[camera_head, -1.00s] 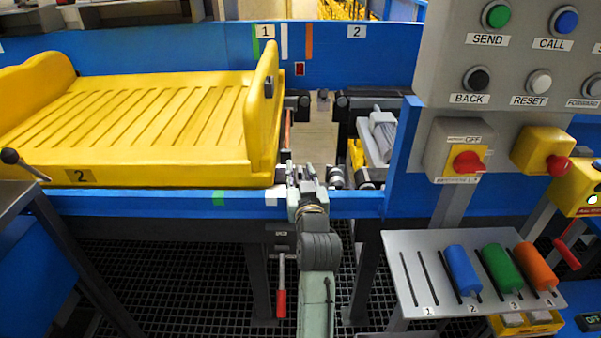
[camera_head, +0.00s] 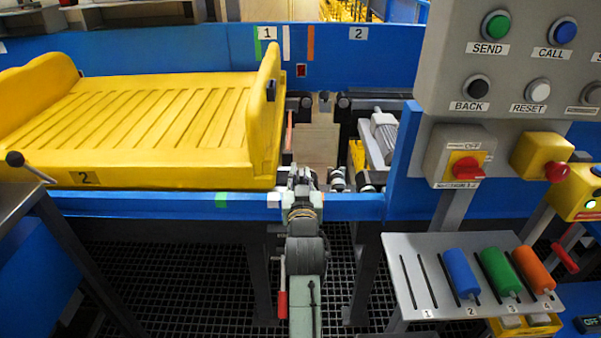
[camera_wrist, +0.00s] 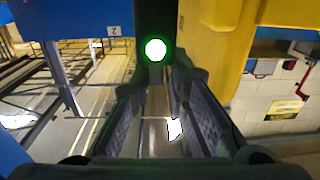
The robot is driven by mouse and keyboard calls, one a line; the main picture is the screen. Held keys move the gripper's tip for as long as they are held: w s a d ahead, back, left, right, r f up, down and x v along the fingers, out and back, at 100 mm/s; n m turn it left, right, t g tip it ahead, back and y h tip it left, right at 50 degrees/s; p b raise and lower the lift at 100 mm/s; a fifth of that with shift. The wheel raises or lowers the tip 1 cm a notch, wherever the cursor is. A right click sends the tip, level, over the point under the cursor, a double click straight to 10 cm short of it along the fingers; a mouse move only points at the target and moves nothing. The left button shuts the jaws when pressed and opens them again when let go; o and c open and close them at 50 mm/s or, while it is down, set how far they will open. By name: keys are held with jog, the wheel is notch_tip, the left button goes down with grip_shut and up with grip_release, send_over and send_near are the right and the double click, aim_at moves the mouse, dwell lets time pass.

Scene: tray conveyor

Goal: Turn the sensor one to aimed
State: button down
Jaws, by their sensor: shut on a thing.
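My gripper (camera_head: 302,178) is at the near blue rail, just right of the yellow tray's end. In the wrist view its two padded fingers (camera_wrist: 157,95) stand either side of a narrow metallic strip. At their far end is a dark upright body (camera_wrist: 155,18) with a bright, green-ringed light (camera_wrist: 155,50); it appears to be the sensor, held by the fingers. The gripper hides it in the head view, and its exact aim cannot be told.
The yellow tray (camera_head: 150,175), marked 2, lies on the conveyor at left. A grey button panel (camera_head: 520,65) and a rack with coloured cylinders (camera_head: 400,245) stand at right. A red-handled lever (camera_head: 282,305) hangs beside my arm, below the blue rail (camera_head: 240,205).

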jog(key=shift+d+h, duration=0.3)
jog(key=shift+d, duration=0.1)
jog(key=c, duration=1.7)
grip_release()
jog(key=shift+a, duration=0.15)
jog(key=shift+s, duration=3.8)
